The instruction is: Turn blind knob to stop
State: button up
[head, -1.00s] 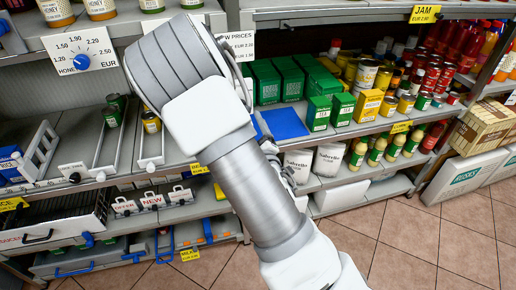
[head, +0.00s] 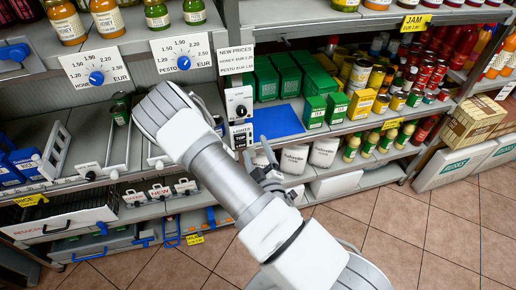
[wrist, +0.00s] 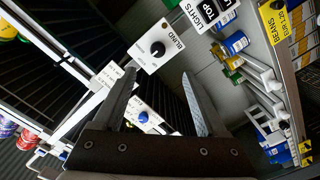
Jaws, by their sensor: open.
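The blind knob (wrist: 158,48) is a round black knob on a white plate marked BLIND, in the upper middle of the wrist view. In the head view, a black knob (head: 241,109) shows on a white plate on the shelf upright, just right of my arm. My gripper (wrist: 160,80) is open and empty, its two fingers pointing toward the BLIND plate. The knob appears beyond the fingertips and is not between them. In the head view my gripper (head: 266,166) shows dark and small beside my arm, below and right of the knob plate.
A LIGHTS plate (wrist: 204,10) adjoins the BLIND plate. Blue price dials marked honey (head: 96,78) and pesto (head: 184,62) are on the shelf edge at left. A blue mat (head: 277,122), green boxes (head: 314,111) and cans fill the right shelf. Tiled floor (head: 370,205) is open in front.

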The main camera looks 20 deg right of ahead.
jog(key=shift+s+r+p, duration=0.25)
jog(key=shift+s+p, duration=0.6)
jog(key=shift+s, duration=0.1)
